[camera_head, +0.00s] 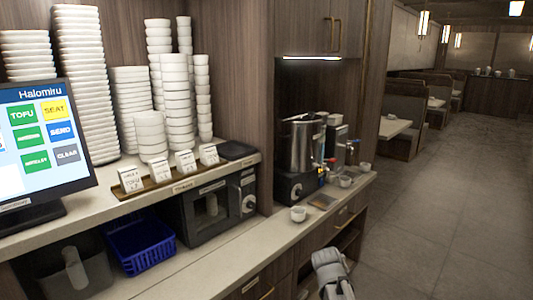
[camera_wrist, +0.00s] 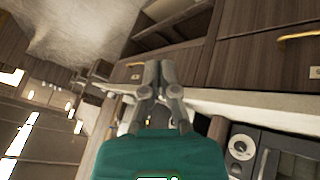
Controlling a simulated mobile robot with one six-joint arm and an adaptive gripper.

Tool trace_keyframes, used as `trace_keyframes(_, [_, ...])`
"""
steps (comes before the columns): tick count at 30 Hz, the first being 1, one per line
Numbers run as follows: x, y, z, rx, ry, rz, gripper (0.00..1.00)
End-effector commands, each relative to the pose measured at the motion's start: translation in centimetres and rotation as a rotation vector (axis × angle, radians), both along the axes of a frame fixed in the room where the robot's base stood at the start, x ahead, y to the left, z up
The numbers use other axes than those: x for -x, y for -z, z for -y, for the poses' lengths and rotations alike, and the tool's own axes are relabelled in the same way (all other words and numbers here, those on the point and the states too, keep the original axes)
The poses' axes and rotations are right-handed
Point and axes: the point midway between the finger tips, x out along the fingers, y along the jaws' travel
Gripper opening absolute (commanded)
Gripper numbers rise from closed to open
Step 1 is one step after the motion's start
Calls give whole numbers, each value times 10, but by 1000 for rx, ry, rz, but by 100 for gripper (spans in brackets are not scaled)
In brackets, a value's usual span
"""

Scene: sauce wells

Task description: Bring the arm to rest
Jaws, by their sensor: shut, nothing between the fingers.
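My gripper (camera_wrist: 158,72) shows in the wrist view, its two grey fingers together with nothing between them. Its teal body fills the bottom middle of that view. The view is tilted, with wooden cabinet fronts beyond the fingers and the counter edge (camera_wrist: 240,105) behind. In the head view a pale grey part of my arm (camera_head: 332,272) shows at the bottom, in front of the counter's lower cabinets. The fingers cannot be made out in the head view.
The counter (camera_head: 225,262) carries a steel pot (camera_head: 299,146), small white cups (camera_head: 298,214), a microwave-like box (camera_head: 215,208) and a blue basket (camera_head: 140,244). A screen (camera_head: 42,145) and stacked bowls stand on the shelf above. Open floor (camera_head: 440,230) lies to the right.

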Motion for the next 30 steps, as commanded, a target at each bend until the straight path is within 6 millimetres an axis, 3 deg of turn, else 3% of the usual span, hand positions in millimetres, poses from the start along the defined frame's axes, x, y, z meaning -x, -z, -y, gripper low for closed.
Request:
trace_keyframes(1, [20, 1, -3, -37, 20, -55, 0])
trace_keyframes(6, [79, 12, -20, -172, 73, -256, 0])
trace_keyframes(12, [130, 14, -39, -287, 98, -439, 0])
trace_keyframes(18, [149, 13, -47, -332, 100, -513, 0])
trace_keyframes(30, [150, 13, -48, -334, 100, -517, 0])
